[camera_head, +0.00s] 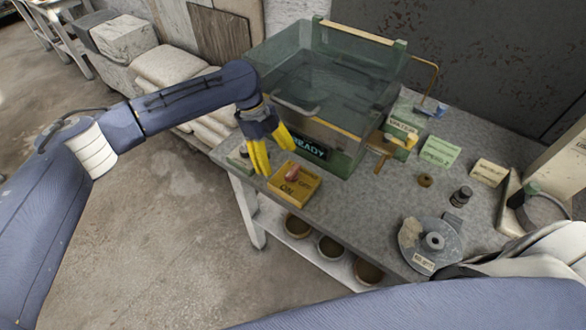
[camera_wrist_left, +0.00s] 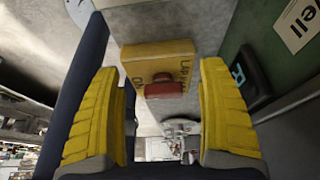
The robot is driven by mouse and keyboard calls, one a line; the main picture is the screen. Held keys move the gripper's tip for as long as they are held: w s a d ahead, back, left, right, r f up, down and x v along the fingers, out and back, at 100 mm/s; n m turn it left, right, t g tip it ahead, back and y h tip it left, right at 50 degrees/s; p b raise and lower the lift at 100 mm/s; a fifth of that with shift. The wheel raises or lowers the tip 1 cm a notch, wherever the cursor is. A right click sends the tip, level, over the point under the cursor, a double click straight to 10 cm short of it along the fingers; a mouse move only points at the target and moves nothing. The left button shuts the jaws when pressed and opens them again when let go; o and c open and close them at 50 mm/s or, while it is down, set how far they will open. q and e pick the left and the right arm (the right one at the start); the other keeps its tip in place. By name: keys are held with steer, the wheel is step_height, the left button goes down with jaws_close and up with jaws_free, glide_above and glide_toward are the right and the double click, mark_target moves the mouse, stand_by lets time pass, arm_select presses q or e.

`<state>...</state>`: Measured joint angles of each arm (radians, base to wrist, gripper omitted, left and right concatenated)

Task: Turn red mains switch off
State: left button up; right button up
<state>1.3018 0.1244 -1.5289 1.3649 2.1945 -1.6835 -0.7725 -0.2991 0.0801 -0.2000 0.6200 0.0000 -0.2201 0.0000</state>
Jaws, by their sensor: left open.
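The mains switch is a yellow box (camera_head: 295,185) with a small red lever or rocker (camera_head: 292,174) on top and OFF and ON labels. It sits at the table's front left corner. My left gripper (camera_head: 277,160), with yellow fingers, is just behind and left of the box, pointing down, open and empty. In the left wrist view the yellow box (camera_wrist_left: 155,55) and the red switch part (camera_wrist_left: 163,90) show between the spread fingers (camera_wrist_left: 160,70), apart from both. I cannot tell which position the red part is in. My right gripper is not in view.
A clear tank (camera_head: 325,80) with a READY sign (camera_head: 307,146) stands right behind the switch. Label cards, including a green one (camera_head: 440,151), a dark knob (camera_head: 461,196) and a round grey device (camera_head: 430,243) lie to the right. Tubs (camera_head: 331,248) stand on the shelf below.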

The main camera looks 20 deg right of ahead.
mark_target(292, 169)
arm_select(q)
steer(key=s+d, duration=0.1)
steer(key=s, duration=0.1)
steer(key=s+d, duration=0.2)
steer(key=shift+s+d, duration=0.15)
steer(key=shift+s+d+f, duration=0.1)
steer(key=shift+f, duration=0.5)
steer(key=c, duration=1.2)
